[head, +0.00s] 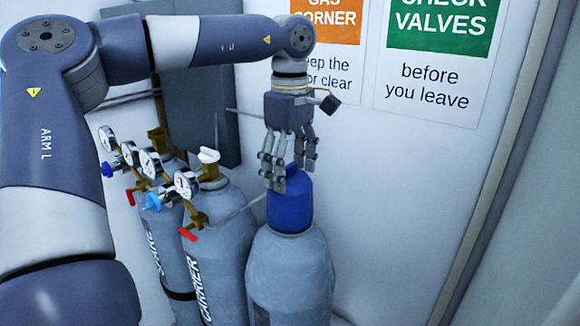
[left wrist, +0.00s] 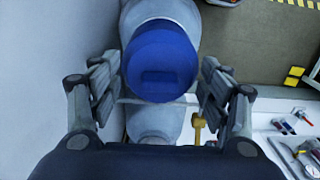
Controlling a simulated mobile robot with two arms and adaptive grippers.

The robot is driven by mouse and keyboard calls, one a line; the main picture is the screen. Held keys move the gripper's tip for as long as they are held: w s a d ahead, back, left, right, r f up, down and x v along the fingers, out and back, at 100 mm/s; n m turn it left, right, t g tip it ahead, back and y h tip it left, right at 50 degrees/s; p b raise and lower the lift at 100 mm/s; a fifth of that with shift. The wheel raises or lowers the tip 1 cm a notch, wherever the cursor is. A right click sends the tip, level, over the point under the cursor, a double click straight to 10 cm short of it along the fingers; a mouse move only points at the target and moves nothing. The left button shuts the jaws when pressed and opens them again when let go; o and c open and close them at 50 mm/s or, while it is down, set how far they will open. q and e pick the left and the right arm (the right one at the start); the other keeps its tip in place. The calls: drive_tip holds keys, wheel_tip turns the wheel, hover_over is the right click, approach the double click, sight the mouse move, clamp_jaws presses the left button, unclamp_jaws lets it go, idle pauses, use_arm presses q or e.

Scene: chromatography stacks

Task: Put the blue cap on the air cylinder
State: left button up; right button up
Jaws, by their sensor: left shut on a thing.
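The blue cap (head: 291,207) is upright over the top of the front grey cylinder (head: 290,275). Its lower edge appears to meet the cylinder's rounded shoulder, and the cylinder's neck and valve are hidden. I cannot tell whether the cap is fully seated. My left gripper (head: 287,178) points down from above, with its fingers around the upper part of the cap, and is shut on it. In the left wrist view the round cap top (left wrist: 160,62) lies between the two finger sets, with a slot-like mark on it. My right gripper is not in view.
Two more grey cylinders, one marked CARRIER (head: 212,245) and one marked SPARE (head: 165,235), stand close at left. Their gauges (head: 186,184), red levers and a thin pipe are near my left gripper. Wall signs (head: 437,60) hang behind. The right side is clear.

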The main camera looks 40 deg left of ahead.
use_arm(q)
drive_tip(key=o, duration=1.7)
drive_tip(key=shift+o, duration=0.2)
drive_tip(key=shift+o, duration=0.7)
drive_tip(key=shift+r, duration=0.15)
drive_tip(key=shift+r, duration=4.9)
